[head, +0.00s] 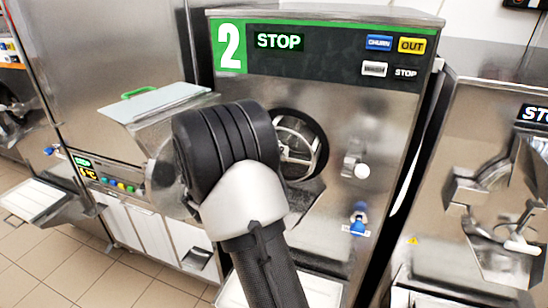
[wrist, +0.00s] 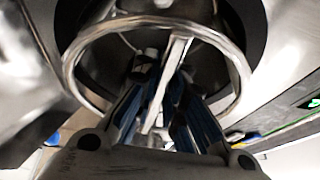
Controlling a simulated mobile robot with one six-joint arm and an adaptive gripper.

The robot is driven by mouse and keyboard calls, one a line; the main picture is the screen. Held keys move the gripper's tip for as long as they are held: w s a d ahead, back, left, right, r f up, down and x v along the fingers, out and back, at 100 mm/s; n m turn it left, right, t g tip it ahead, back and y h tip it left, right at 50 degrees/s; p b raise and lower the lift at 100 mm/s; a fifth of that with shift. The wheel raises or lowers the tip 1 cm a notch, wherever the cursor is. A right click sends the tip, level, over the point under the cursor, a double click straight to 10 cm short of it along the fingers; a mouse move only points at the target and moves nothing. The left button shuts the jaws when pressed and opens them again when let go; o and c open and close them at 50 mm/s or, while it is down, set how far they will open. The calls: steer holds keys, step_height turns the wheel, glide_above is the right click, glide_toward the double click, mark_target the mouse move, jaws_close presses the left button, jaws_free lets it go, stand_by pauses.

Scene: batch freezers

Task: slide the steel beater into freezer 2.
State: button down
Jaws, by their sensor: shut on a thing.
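Freezer 2 (head: 330,85) is the steel machine with the green "2" label and a STOP display. The steel beater (head: 296,140) shows as a round spoked frame at its dark round barrel mouth (head: 322,135). In the wrist view the beater's ring (wrist: 240,85) spans the picture, with the dark mouth behind it. How deep the beater sits in the barrel I cannot tell. My gripper (wrist: 158,95) is shut on a pale bar of the beater between its blue-padded fingers. In the head view my arm hides the gripper and the beater's left part.
A chute or ledge (head: 315,230) lies below the mouth. A white-knobbed tap (head: 361,171) and a blue knob (head: 358,210) are on the front, right of the mouth. Another freezer (head: 500,200) stands at right. A lidded steel unit (head: 150,103) is at left.

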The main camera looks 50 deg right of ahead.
steer(key=shift+w+d+r+b, duration=0.15)
steer(key=shift+w+d+b, duration=0.1)
steer(key=shift+d, duration=0.5)
steer(key=shift+w+d+r+b, duration=0.15)
steer(key=shift+w+d+b, duration=0.05)
steer(key=shift+d, duration=0.5)
steer(key=shift+w+d+r+b, duration=0.15)
steer(key=shift+w+d+b, duration=0.1)
steer(key=shift+d, duration=0.5)
